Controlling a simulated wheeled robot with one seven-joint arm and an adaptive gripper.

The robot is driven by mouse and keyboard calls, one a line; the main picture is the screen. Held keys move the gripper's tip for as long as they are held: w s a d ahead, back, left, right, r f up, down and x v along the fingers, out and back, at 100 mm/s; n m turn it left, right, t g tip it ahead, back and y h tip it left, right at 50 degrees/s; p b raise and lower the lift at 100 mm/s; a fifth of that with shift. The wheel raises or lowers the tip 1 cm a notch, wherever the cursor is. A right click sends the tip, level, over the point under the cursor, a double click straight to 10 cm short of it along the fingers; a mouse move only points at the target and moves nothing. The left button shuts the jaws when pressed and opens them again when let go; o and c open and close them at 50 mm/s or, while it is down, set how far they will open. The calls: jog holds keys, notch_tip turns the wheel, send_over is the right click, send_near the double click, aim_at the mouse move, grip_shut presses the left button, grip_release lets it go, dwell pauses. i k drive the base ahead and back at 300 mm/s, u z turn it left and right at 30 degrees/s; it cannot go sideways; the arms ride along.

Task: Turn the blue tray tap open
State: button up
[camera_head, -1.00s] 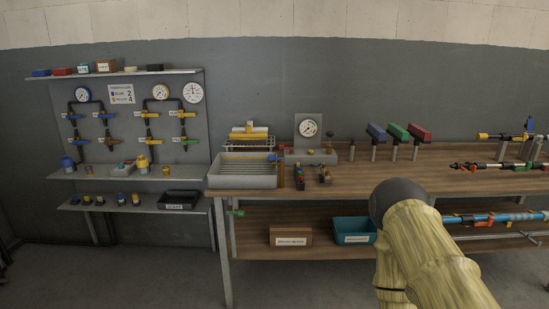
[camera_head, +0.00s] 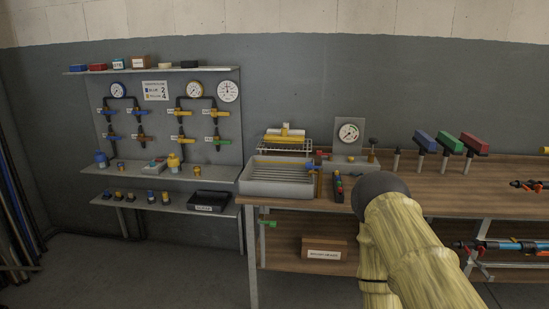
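The grey ribbed tray (camera_head: 244,187) stands at the left end of the wooden workbench. A small blue part (camera_head: 311,166), which looks like the tray's blue tap, is at its right rim beside a small red part (camera_head: 319,156). It is too small to tell whether its handle stands open or shut. My arm shows at the lower right, in a yellowish sleeve with a dark rounded part. It covers part of the bench front, to the right of the tray. My gripper is not in view.
The wooden bench (camera_head: 470,187) carries a gauge stand (camera_head: 349,131) and blue, green and red blocks on posts. A green tap (camera_head: 267,223) hangs below the tray. A panel with gauges and valves (camera_head: 160,140) stands left. Floor in front is clear.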

aim_at(308, 165)
jog(key=u, duration=0.05)
jog(key=i, duration=1.05)
jog(key=z, duration=0.4)
